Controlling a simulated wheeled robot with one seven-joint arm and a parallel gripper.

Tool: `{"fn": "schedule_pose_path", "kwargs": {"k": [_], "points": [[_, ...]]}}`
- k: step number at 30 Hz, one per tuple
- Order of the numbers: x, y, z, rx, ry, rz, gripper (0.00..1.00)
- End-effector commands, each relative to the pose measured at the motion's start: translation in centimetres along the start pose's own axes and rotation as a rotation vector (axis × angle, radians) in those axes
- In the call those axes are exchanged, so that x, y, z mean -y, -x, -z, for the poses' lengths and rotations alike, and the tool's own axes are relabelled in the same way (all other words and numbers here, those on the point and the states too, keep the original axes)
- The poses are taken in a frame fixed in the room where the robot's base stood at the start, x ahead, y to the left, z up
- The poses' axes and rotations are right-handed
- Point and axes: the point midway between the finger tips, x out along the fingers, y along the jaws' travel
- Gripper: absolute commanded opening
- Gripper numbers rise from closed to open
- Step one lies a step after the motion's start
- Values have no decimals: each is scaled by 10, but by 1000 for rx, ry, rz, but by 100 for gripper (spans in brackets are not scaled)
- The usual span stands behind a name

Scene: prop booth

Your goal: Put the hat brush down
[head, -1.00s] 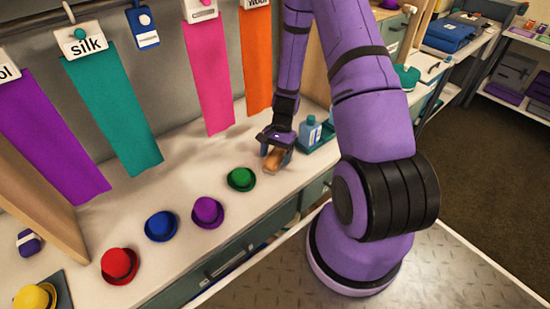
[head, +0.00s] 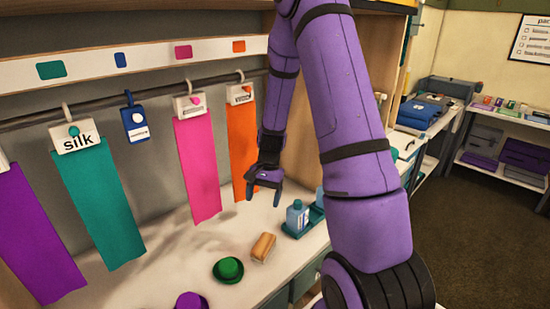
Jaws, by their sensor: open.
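The hat brush (head: 263,247), a small tan block with a paler side, lies on the pale counter (head: 185,262). It sits between the green hat (head: 228,269) and the teal tray with bottles. My gripper (head: 263,197) is open and empty. It hangs above and behind the brush, in front of the orange cloth strip, and is clear of the brush.
The blue bottle (head: 297,215) stands in the teal tray (head: 292,232) right of the brush. Orange (head: 243,150), pink (head: 197,165), teal (head: 100,205) and purple (head: 35,235) strips hang from a rail behind. A purple hat (head: 190,301) is at the bottom edge.

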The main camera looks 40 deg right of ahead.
Motion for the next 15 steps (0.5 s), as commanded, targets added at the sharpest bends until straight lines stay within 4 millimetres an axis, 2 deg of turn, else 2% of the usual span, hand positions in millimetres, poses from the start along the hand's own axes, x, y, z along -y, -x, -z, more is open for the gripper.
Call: {"fn": "schedule_pose_path", "kwargs": {"k": [1, 6, 15], "points": [[6, 19, -12, -29, 47, 7, 78], [15, 68, -52, -107, 193, 16, 78], [13, 139, -128, -247, 441, 24, 78]]}}
